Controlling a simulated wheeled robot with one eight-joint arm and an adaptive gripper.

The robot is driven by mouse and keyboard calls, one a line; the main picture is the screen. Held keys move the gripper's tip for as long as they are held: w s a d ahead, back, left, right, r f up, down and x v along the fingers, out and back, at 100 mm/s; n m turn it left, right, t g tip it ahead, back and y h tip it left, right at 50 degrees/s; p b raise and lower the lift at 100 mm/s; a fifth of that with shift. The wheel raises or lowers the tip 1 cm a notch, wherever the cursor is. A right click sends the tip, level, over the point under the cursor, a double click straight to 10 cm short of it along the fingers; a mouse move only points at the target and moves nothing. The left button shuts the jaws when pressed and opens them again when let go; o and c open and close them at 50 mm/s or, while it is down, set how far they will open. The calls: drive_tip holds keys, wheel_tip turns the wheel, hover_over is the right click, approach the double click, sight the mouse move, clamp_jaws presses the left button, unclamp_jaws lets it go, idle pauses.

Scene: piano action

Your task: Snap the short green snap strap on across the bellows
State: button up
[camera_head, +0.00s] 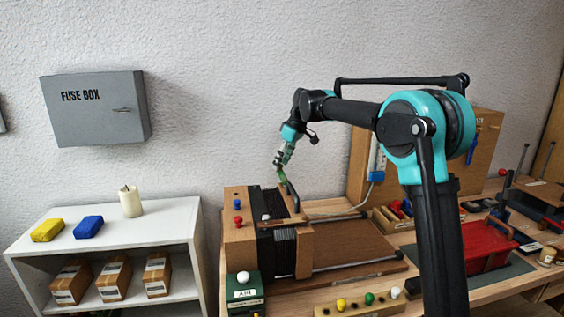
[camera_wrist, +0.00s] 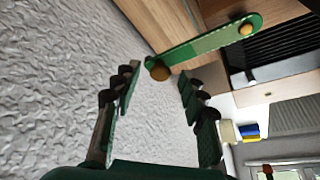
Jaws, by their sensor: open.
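My gripper (camera_head: 279,163) is above the wooden bellows box, with its fingers apart; in the wrist view (camera_wrist: 159,78) the two fingers stand wide. The short green snap strap (camera_wrist: 207,43) has a round brass stud at each end. Its near end shows between my fingertips, with no finger seen closed on it. The strap also shows as a small green piece (camera_head: 282,175) just below my fingers. The black pleated bellows (camera_head: 276,250) sits between two wooden end blocks; its pleats also show in the wrist view (camera_wrist: 275,45). I cannot tell whether the strap touches anything.
A dark curved handle (camera_head: 292,194) rises close beside my gripper. Red and blue knobs (camera_head: 237,212) are on the left block. A green box with a white knob (camera_head: 243,285) stands in front. A white shelf (camera_head: 165,222) is at left, and a red tray (camera_head: 478,247) at right.

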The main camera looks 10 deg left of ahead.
drive_tip(key=shift+c, duration=0.3)
clamp_jaws()
